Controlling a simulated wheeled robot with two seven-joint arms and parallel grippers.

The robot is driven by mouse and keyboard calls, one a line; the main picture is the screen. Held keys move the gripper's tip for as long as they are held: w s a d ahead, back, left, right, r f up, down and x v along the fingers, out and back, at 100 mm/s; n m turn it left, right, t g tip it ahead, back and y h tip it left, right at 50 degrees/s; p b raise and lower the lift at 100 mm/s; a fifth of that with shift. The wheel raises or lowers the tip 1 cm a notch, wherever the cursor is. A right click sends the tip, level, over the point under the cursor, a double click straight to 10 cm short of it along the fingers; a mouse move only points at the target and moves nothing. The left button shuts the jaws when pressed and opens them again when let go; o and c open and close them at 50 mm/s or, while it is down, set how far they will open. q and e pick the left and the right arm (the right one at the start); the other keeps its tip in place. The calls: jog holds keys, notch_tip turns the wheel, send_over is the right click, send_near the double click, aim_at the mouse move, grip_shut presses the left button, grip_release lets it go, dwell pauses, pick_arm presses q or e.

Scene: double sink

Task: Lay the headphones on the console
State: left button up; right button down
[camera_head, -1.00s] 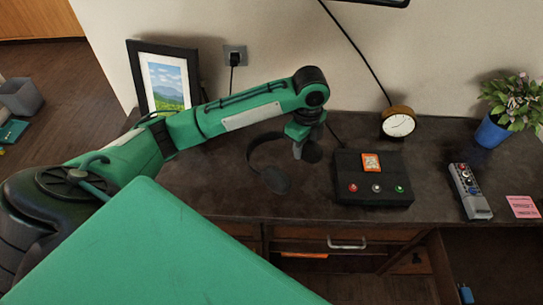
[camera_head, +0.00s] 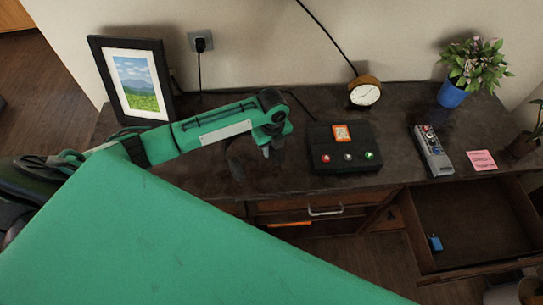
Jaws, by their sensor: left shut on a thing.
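The black headphones (camera_head: 237,168) are mostly hidden; one dark ear cup shows below my left forearm, hard to tell from the dark desktop. My left gripper (camera_head: 266,152) points down, shut on the headphones, just left of the console. The console (camera_head: 345,158) is a black box on the desk, with an orange label on top and red, white and green buttons along its front. Its top is clear of the headphones. My right gripper is out of view.
A round clock (camera_head: 365,93) stands behind the console. A grey remote (camera_head: 432,152), pink note (camera_head: 482,160) and blue flowerpot (camera_head: 453,95) are to the right. A picture frame (camera_head: 133,85) stands at left. An open drawer (camera_head: 470,225) juts out at front right.

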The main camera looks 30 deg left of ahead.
aim_at(272, 166)
pick_arm(q)
notch_tip(272, 166, down, 6)
jog(key=shift+f+p, duration=0.2)
jog(key=shift+p, duration=0.2)
jog(key=shift+f, duration=0.25)
jog(key=shift+f, duration=0.15)
jog(key=o, duration=1.1)
jog(key=shift+r, duration=0.25)
notch_tip(272, 166, up, 12)
jog(key=shift+f+b, duration=0.1)
jog(key=shift+b, duration=0.8)
jog(key=shift+d, duration=0.1)
